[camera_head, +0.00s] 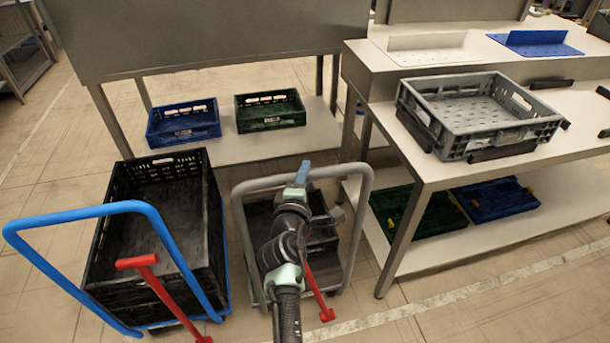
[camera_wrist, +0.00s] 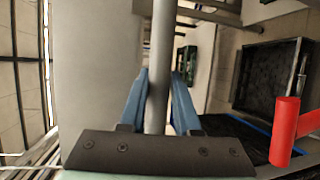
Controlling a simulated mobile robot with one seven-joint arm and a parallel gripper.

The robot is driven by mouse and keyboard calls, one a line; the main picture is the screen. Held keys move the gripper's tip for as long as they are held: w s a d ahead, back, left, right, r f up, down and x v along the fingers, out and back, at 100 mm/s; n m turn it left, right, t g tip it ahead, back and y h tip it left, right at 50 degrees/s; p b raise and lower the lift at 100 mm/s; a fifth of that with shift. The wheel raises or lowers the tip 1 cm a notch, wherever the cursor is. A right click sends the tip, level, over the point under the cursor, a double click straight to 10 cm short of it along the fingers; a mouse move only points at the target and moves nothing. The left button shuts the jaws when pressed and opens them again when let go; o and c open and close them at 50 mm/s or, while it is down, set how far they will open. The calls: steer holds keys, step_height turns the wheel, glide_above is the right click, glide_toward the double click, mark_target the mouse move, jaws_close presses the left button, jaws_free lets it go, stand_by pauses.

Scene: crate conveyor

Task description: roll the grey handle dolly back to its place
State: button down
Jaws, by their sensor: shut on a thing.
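The grey handle dolly (camera_head: 358,215) stands in the middle of the head view, its tall grey loop handle upright. A black crate (camera_head: 322,236) sits on it, partly hidden behind my arm. My gripper (camera_head: 303,172) is at the top bar of the handle. In the wrist view, the blue fingers of my gripper (camera_wrist: 158,95) are shut on the grey bar (camera_wrist: 161,50), which runs between them. A red lever (camera_head: 319,292) stands low at the dolly's near side. Most of the dolly's deck is hidden.
A blue-handled dolly (camera_head: 140,207) with tall black crates (camera_head: 207,215) stands close on the left. A bench (camera_head: 425,172) with a grey crate (camera_head: 463,143) is close on the right. Behind, a low shelf (camera_head: 228,150) holds a blue crate (camera_head: 183,124) and a green crate (camera_head: 270,111).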

steer(key=shift+w+a+r, duration=0.1)
steer(key=shift+r, duration=0.1)
steer(key=c, duration=1.1)
jaws_free()
steer(key=o, duration=0.5)
steer(key=shift+w+f, duration=0.15)
steer(key=shift+f, duration=0.05)
steer(key=s+p, duration=0.1)
steer(key=s, duration=0.3)
steer(key=s+r+p, duration=0.1)
steer(key=s, duration=0.3)
steer(key=s+a+r, duration=0.1)
steer(key=s, duration=0.4)
steer(key=shift+r+p, duration=0.2)
steer(key=shift+p, duration=0.2)
steer(key=shift+w, duration=0.1)
